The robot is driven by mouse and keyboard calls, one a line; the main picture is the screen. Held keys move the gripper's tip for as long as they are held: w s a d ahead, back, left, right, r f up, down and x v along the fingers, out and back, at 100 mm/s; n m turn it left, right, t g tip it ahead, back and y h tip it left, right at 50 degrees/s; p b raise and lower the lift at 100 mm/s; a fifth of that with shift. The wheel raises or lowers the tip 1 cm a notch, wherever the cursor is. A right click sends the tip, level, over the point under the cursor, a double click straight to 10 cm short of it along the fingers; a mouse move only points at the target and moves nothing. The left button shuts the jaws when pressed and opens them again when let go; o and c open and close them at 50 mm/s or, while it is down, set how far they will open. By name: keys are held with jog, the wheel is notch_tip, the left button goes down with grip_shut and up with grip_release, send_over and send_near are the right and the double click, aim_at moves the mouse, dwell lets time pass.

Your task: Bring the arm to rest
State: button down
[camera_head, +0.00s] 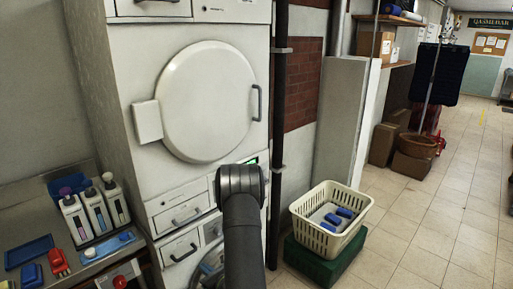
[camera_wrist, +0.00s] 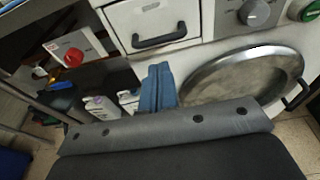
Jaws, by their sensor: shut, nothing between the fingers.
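My arm (camera_head: 243,225) rises from the bottom middle of the head view, in front of the lower part of the white machine (camera_head: 205,100). Its dark rounded joint (camera_head: 240,182) is at the top; the fingers are hidden in that view. In the wrist view, the two blue fingers of my gripper (camera_wrist: 159,72) stand side by side, shut with nothing between them. They show in front of the machine's lower front, just left of a round metal door (camera_wrist: 243,75). The grey gripper body fills the bottom of the wrist view.
A bench at left holds white bottles (camera_head: 95,212), a blue tray (camera_head: 29,251) and a red item (camera_head: 59,262). A cream basket (camera_head: 331,218) with blue-topped items stands on a green box (camera_head: 322,262) at right. A black pipe (camera_head: 278,120) runs beside the machine.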

aim_at(188, 255)
jog(key=x, duration=0.9)
jog(key=shift+r, duration=0.1)
jog(key=c, duration=2.2)
grip_release()
jog(key=c, duration=1.1)
grip_release()
jog(key=o, duration=1.1)
jog(key=d, duration=0.6)
jog(key=shift+w+d+f, duration=0.3)
jog(key=shift+w+d, duration=0.05)
jog(key=s+d+t+y, duration=0.1)
jog(key=s+d, duration=0.4)
jog(key=d, duration=0.8)
jog(key=s+d+t+y, duration=0.1)
jog(key=s+d, duration=0.4)
jog(key=d, duration=0.9)
jog(key=x, duration=1)
jog(key=shift+w+f, duration=0.15)
jog(key=shift+f, duration=0.5)
jog(key=shift+a, duration=0.1)
